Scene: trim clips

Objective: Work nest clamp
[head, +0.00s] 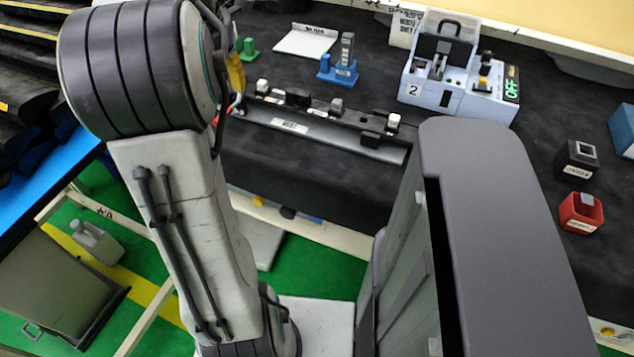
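A pale blue-white fixture (459,82) stands on the dark bench at the upper right, with a "2" label on its front. A black clamp-like part with a looped handle (449,30) stands upright on its top. I cannot tell whether the clamp is open or closed, or whether a part sits in the nest. My gripper is not visible; my arm fills the left of the view and hides what is behind it.
A black rail with a label and several small parts (325,125) lies on the bench left of the fixture. A blue stand (339,72), a white plate (305,40) and a green piece (249,48) are behind it. Black (577,160) and red (581,212) bins stand at right.

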